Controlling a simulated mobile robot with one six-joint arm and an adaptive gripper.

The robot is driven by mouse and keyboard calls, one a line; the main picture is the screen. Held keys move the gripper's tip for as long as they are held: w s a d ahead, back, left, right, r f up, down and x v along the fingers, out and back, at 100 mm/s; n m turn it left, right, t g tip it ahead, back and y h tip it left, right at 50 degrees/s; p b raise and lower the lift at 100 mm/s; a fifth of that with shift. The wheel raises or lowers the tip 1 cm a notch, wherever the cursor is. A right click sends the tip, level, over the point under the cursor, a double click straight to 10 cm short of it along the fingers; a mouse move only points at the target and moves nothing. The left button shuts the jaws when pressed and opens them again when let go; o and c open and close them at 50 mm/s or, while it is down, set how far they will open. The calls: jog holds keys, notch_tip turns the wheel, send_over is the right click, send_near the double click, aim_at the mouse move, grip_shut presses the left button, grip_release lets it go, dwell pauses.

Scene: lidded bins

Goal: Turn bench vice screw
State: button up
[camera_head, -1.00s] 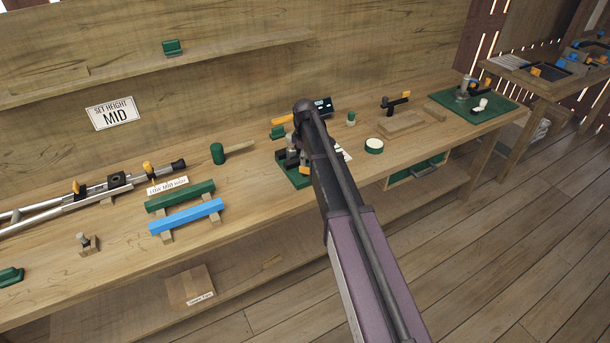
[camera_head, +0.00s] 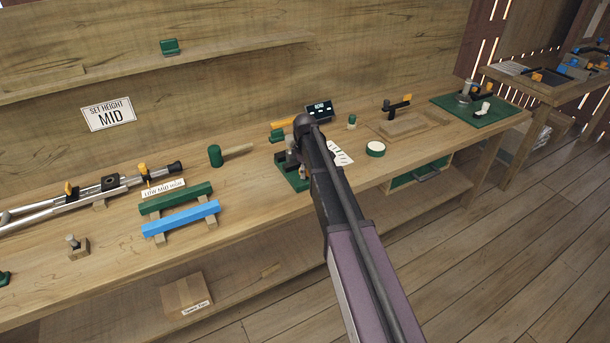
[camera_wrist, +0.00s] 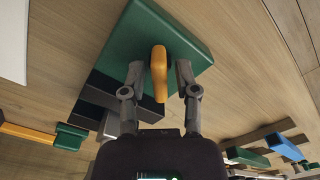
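The bench vice (camera_head: 283,159) stands on a green base plate (camera_head: 295,183) on the workbench, mostly hidden behind my arm in the head view. In the wrist view its orange screw handle (camera_wrist: 159,60) stands out over the green plate (camera_wrist: 195,35), with dark vice parts (camera_wrist: 95,108) at the lower left. My gripper (camera_wrist: 159,72) is open. Its two fingers stand on either side of the orange handle, with a visible gap on each side. I see no contact between the fingers and the handle.
A small dark display (camera_head: 320,111) and a white printed card (camera_head: 338,153) are near the vice. A green-headed mallet (camera_head: 215,156), green bar (camera_head: 175,198) and blue bar (camera_head: 181,218) lie to the left.

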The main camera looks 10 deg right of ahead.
grip_shut()
jog(key=shift+n, duration=2.3)
jog(key=shift+n, duration=1.7)
